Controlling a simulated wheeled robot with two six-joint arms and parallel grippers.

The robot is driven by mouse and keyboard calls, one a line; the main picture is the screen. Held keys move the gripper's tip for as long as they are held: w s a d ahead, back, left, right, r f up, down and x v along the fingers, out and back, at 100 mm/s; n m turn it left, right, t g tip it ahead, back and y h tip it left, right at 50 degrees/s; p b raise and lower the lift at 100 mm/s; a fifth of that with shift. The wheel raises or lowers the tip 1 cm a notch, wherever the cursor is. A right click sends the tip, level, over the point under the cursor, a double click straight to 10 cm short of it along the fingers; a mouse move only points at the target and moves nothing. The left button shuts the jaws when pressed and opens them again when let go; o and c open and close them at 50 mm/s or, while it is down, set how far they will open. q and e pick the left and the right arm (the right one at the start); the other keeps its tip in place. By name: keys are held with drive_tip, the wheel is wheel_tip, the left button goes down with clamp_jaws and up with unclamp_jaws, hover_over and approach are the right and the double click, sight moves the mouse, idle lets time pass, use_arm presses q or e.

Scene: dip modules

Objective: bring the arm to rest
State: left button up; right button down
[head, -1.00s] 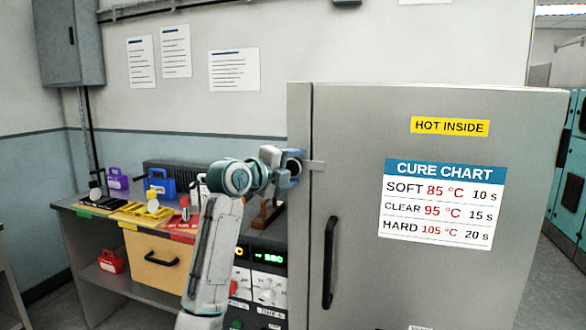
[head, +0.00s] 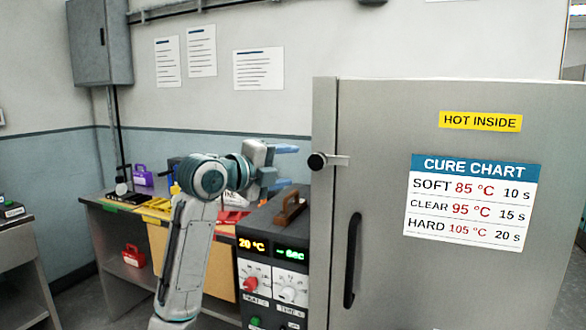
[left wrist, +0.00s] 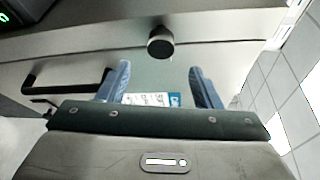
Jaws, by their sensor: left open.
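My left gripper (head: 284,166) is raised in front of the workbench, left of the grey oven door, with its blue fingers apart and nothing between them. The fingers also show in the left wrist view (left wrist: 160,88), spread and empty. A dark round knob (head: 317,161) on a metal latch sits at the door's left edge, just right of the fingers and apart from them. The knob shows ahead of the fingers in the left wrist view (left wrist: 160,42). My right gripper is not in view.
The oven door (head: 380,110) with a black handle (head: 352,260) fills the right. A control box (head: 265,270) reading 20 °C stands below the gripper, with a brown handle (head: 290,208) on top. A bench (head: 100,200) with coloured modules is behind my arm.

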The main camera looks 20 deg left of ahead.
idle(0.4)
